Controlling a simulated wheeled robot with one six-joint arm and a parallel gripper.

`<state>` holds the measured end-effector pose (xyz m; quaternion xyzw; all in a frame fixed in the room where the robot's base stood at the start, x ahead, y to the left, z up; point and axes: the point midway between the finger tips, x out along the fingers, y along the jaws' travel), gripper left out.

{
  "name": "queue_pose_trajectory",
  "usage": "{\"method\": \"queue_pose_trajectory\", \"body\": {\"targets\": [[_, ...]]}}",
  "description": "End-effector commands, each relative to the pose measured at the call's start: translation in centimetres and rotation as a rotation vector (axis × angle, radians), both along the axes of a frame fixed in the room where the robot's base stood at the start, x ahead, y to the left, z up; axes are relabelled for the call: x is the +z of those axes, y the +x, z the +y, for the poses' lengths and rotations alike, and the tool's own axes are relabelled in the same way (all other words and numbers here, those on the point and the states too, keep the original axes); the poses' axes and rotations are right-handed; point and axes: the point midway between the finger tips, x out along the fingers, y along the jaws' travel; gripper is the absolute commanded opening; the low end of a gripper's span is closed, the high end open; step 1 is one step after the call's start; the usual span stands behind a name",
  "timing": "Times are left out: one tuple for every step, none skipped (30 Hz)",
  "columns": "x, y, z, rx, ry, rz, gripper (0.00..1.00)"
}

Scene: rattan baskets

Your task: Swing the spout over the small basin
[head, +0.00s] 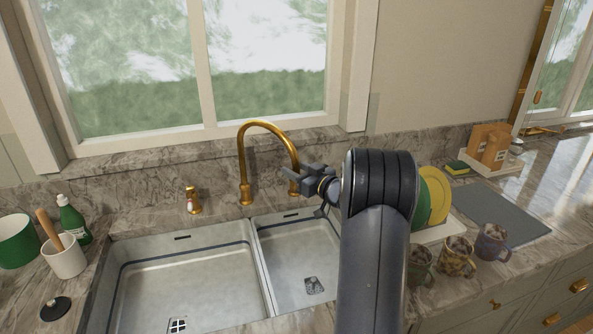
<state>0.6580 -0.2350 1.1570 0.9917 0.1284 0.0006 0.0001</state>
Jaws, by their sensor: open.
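The gold spout (262,125) is a tall arched tap that rises from its base (246,198) behind the sink and curves over to the right. Its tip end hangs near the back edge of the small basin (283,245), the right of the two sink basins. My gripper (293,181) is at the spout's down-turned end, with its jaws open. It partly hides the spout tip, and I cannot tell whether the jaws touch it. My arm hides part of the small basin's right side.
The large basin (185,270) is at left. A gold soap dispenser (193,202) stands behind it. A green bottle (72,218) and white crock (64,258) stand at left. Plates (437,195) in a rack and several mugs (457,258) stand right of my arm. The window is behind.

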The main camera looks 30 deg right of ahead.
Motion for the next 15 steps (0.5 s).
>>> {"method": "queue_pose_trajectory", "body": {"targets": [[0.0,0.0,0.0,0.0,0.0,0.001,0.41],[-0.1,0.0,0.0,0.0,0.0,0.001,0.41],[-0.1,0.0,0.0,0.0,0.0,0.001,0.41],[-0.1,-0.1,0.0,0.0,0.0,0.001,0.41],[-0.1,-0.2,-0.1,0.0,0.0,0.001,0.41],[-0.1,-0.5,-0.2,-0.001,0.0,0.001,0.41],[-0.1,-0.8,-0.3,-0.002,-0.001,0.0,0.41],[-0.1,-1.2,-0.4,-0.002,-0.001,0.0,0.41],[-0.2,-1.8,-0.5,-0.002,0.0,0.0,0.41],[-0.2,-2.3,-0.7,-0.003,0.0,0.0,0.41],[-0.2,-2.9,-0.9,-0.004,-0.001,0.0,0.41],[-0.3,-3.7,-1.1,-0.003,-0.001,0.0,0.41],[-0.3,-4.4,-1.3,-0.004,-0.001,0.0,0.41],[-0.3,-5.0,-1.5,-0.005,-0.001,0.0,0.41],[-0.3,-5.8,-1.6,-0.004,-0.001,0.0,0.41]]}}
